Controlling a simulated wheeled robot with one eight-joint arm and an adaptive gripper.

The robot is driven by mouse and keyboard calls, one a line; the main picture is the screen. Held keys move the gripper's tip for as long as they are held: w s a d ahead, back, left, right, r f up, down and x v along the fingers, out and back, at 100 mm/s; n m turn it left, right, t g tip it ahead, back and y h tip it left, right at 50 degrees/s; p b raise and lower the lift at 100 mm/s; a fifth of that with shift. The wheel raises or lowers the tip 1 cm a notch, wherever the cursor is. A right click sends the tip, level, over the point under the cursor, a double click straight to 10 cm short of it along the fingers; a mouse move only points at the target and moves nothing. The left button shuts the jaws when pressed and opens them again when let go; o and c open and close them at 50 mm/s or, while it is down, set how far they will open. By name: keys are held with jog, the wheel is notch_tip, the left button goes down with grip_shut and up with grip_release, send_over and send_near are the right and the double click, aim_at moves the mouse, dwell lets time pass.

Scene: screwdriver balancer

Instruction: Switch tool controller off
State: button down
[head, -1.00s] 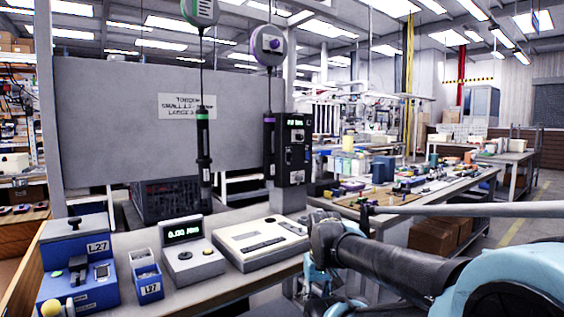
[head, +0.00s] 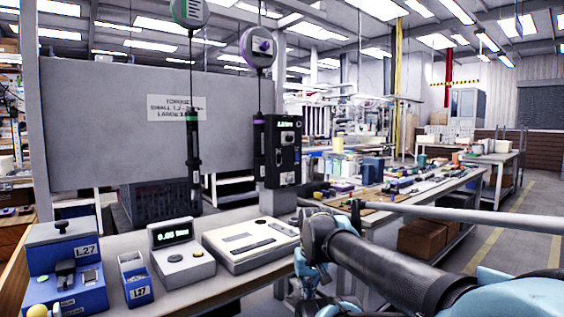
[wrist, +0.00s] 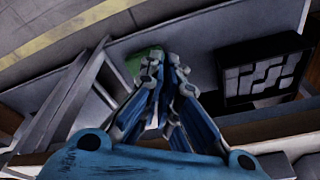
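A black box with a small green-lit display, which looks like the tool controller (head: 283,150), is mounted on a grey post behind the bench. Switches or buttons show on its front, too small to read. Two screwdrivers hang on cables beside it, one with a green band (head: 193,135) and one with a purple band (head: 259,150). My gripper (wrist: 164,62) points down over the floor in the wrist view, fingertips close together, with nothing visible between them. In the head view it is low, right of the bench items and well below the controller, partly hidden by my arm.
On the bench stand a blue L27 box (head: 68,279), a small blue bin (head: 137,290), a display unit (head: 183,265) and a flat cream device (head: 250,250). A cluttered table (head: 455,185) is behind my arm. Open floor (head: 525,225) lies at the right.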

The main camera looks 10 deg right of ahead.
jog(key=w+a+r+m+t+y, duration=0.1)
jog(key=w+r+m+t+y, duration=0.2)
jog(key=w+r+m, duration=1.45)
jog(key=w+d+r+m+t, duration=0.1)
jog(key=w+d+r+m, duration=0.2)
jog(key=w+r, duration=0.4)
jog(key=w+d+r+m+t+y, duration=0.1)
jog(key=w+d+r+m, duration=0.1)
jog(key=w+r+m, duration=0.3)
jog(key=w+d+r+m+t+y, duration=0.1)
jog(key=w+d+r+m, duration=0.2)
jog(key=w+r, duration=0.6)
jog(key=w+m, duration=0.1)
jog(key=w, duration=0.2)
jog(key=shift+w+d+r+t, duration=0.15)
jog(key=shift+w+d+t, duration=0.15)
jog(key=shift+w+d, duration=0.05)
send_near(278, 163)
jog(key=d+f+x, duration=0.1)
jog(key=x, duration=0.3)
jog(key=shift+w+a+r, duration=0.25)
jog(key=shift+a+r, duration=0.05)
jog(key=shift+a, duration=0.2)
